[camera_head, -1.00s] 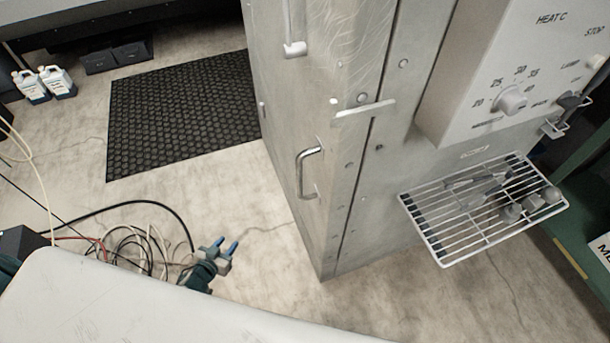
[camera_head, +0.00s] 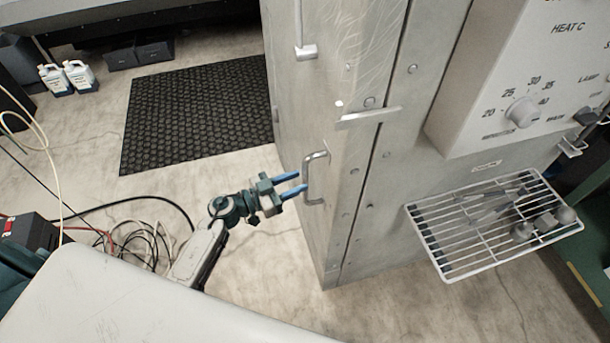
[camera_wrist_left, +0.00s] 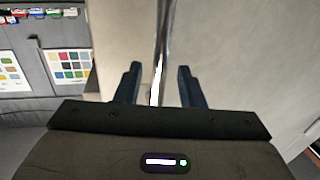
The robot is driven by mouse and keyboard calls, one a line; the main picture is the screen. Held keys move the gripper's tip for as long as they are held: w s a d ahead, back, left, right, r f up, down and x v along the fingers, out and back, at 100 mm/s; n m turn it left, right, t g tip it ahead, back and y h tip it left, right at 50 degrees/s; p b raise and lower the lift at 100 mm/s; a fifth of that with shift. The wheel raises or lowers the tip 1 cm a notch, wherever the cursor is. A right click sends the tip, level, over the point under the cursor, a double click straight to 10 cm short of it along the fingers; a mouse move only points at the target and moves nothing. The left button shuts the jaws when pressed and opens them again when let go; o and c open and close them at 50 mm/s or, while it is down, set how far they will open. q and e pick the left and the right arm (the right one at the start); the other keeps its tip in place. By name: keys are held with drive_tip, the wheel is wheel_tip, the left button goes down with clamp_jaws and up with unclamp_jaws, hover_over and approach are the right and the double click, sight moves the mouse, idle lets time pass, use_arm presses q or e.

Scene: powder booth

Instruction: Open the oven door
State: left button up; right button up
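The oven is a tall pale metal cabinet, and its door (camera_head: 335,95) faces my left arm. A metal bar handle (camera_head: 308,178) stands upright on the door's lower part. My left gripper (camera_head: 298,190) is open, with its blue fingers pointing at the handle and close to it. In the left wrist view the handle (camera_wrist_left: 160,75) runs upright between the two spread fingers of the left gripper (camera_wrist_left: 157,88). I cannot tell whether either finger touches it. My right gripper is not in view.
A wire shelf (camera_head: 497,222) with tools and grey parts juts from the oven's side below the control box (camera_head: 510,85). Cables (camera_head: 130,235) lie on the floor at left. A black mat (camera_head: 195,115) and two white jugs (camera_head: 68,77) are farther back.

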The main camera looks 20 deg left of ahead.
use_arm(q)
drive_tip(key=x, duration=0.3)
drive_tip(key=shift+w+d, duration=0.1)
drive_tip(key=shift+w, duration=0.05)
clamp_jaws()
